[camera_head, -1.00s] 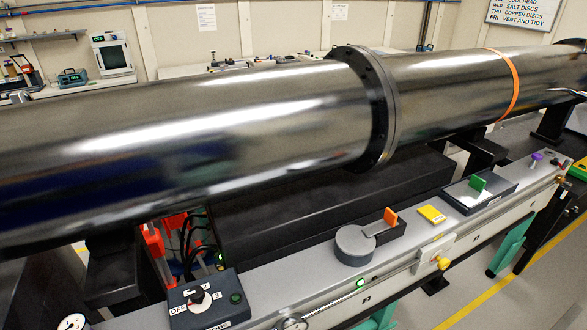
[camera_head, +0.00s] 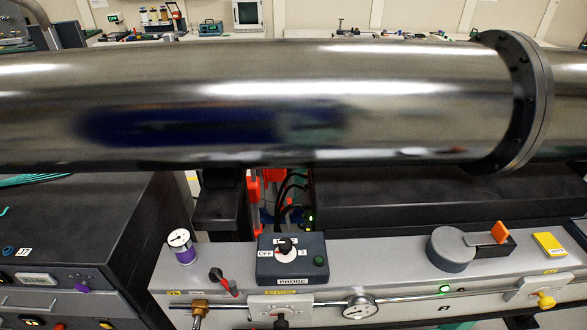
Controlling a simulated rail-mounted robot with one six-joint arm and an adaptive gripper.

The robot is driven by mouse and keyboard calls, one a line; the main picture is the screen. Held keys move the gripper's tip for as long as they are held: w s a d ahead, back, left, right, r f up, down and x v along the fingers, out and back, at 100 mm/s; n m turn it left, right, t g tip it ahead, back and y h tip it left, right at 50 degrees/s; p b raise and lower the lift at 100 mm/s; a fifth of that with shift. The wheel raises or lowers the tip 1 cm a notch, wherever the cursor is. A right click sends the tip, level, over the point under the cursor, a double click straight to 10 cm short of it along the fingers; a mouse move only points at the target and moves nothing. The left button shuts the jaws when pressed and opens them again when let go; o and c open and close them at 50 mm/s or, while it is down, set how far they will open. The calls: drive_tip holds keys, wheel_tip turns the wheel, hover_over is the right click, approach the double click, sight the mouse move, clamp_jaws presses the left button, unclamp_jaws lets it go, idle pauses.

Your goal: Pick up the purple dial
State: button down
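A small round dial gauge (camera_head: 181,247) with a white face and a purple band around its lower body stands upright at the left end of the grey ledge (camera_head: 390,262). Another small purple piece (camera_head: 82,287) shows on the front edge of the black cabinet at lower left; its exact shape is hard to tell. My gripper is not in view.
A long shiny pipe (camera_head: 250,105) crosses above the ledge. Beside the gauge are a red-handled lever (camera_head: 224,282) and the PROBE switch box (camera_head: 291,262). A grey round part (camera_head: 451,250), orange tab (camera_head: 500,232) and yellow block (camera_head: 548,244) lie rightward. The black cabinet (camera_head: 90,225) stands left.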

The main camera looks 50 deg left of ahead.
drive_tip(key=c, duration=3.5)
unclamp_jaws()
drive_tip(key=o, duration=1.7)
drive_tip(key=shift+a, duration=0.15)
